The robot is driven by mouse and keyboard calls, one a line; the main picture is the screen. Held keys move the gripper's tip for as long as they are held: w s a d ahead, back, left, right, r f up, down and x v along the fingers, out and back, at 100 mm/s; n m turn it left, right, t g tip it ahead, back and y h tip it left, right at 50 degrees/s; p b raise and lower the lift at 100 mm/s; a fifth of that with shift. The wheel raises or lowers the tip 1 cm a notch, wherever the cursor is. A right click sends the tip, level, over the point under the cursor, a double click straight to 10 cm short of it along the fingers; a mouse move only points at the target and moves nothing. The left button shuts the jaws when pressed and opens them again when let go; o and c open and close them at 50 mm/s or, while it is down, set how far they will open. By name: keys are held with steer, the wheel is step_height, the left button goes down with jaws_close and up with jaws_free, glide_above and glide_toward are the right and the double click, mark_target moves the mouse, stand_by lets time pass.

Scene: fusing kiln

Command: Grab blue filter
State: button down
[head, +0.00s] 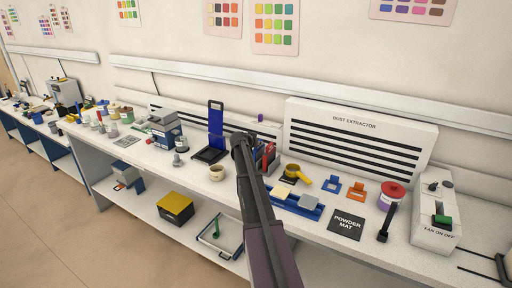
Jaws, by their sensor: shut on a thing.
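My gripper (243,141) is at the top end of my dark arm, over the middle of the white bench. It is seen from behind, and its fingertips are mostly hidden. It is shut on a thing. A blue piece (258,163) shows just right of it beside a red piece (269,154); I take it for the blue filter, but its outline is largely covered. A tall blue panel (216,122) stands upright on a black base left of my gripper. A small blue piece (331,184) lies further right, beside a similar orange piece (358,191).
A white dust extractor (360,118) stands behind. A yellow scoop (295,172), a blue tray (283,200), a black powder mat (346,224) and a red-lidded jar (392,194) are at right. A cream cup (216,173) stands left. The lower shelf holds a yellow-topped box (176,208).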

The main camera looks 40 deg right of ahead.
steer(key=shift+r+p, duration=4.8)
steer(key=shift+r, duration=0.15)
